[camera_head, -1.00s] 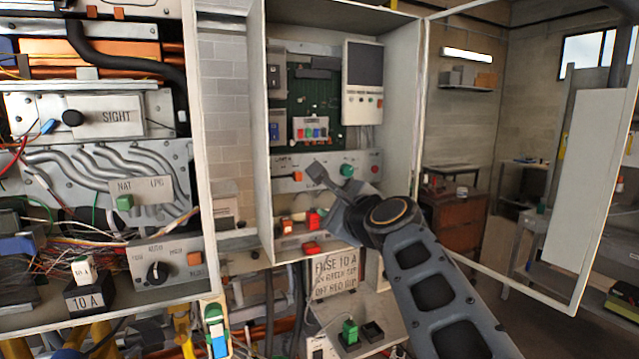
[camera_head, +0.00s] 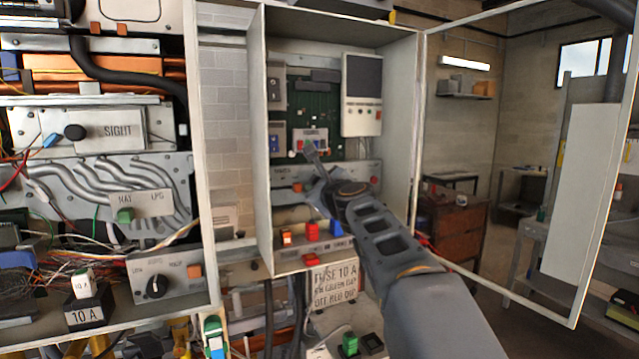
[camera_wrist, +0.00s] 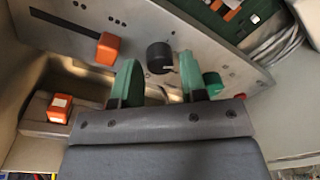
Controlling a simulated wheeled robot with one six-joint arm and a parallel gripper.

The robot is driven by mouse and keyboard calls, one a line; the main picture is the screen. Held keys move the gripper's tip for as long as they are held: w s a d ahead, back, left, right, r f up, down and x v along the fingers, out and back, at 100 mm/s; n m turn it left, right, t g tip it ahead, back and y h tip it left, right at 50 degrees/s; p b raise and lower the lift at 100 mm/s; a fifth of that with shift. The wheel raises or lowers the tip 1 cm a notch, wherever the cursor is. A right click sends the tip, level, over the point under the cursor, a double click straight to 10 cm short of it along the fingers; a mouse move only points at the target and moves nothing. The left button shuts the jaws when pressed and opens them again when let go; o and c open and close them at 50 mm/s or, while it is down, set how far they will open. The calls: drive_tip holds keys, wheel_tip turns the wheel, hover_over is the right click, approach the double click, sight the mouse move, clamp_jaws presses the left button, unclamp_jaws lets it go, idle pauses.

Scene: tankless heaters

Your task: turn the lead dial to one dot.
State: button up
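In the wrist view, a black dial (camera_wrist: 160,57) sits on a grey metal panel (camera_wrist: 75,22) with small dark dots printed on the panel around it. Which dot it points to is too small to tell. My gripper (camera_wrist: 158,70) is open, its two green-padded fingers apart, one on each side of the dial's lower part. I cannot tell whether they touch it. In the head view, my gripper (camera_head: 309,150) reaches into the open white cabinet (camera_head: 394,110) and hides the dial.
An orange slider knob (camera_wrist: 107,48) is left of the dial and a green knob (camera_wrist: 212,84) right of it. An orange-topped switch (camera_wrist: 60,108) stands below left. Another black dial (camera_head: 157,286) is on the left unit. The cabinet door (camera_head: 580,190) stands open.

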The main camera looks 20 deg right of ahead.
drive_tip(key=shift+w, duration=0.35)
drive_tip(key=c, duration=0.6)
drive_tip(key=shift+c, duration=0.2)
drive_tip(key=shift+f+n+b, duration=0.1)
drive_tip(key=shift+n+b, duration=0.2)
drive_tip(key=shift+d+n+t+y+b, duration=0.1)
drive_tip(key=shift+n+t+y+b, duration=0.2)
drive_tip(key=shift+n+b, duration=4.7)
drive_tip(key=shift+n+p, duration=0.7)
drive_tip(key=shift+n, duration=0.3)
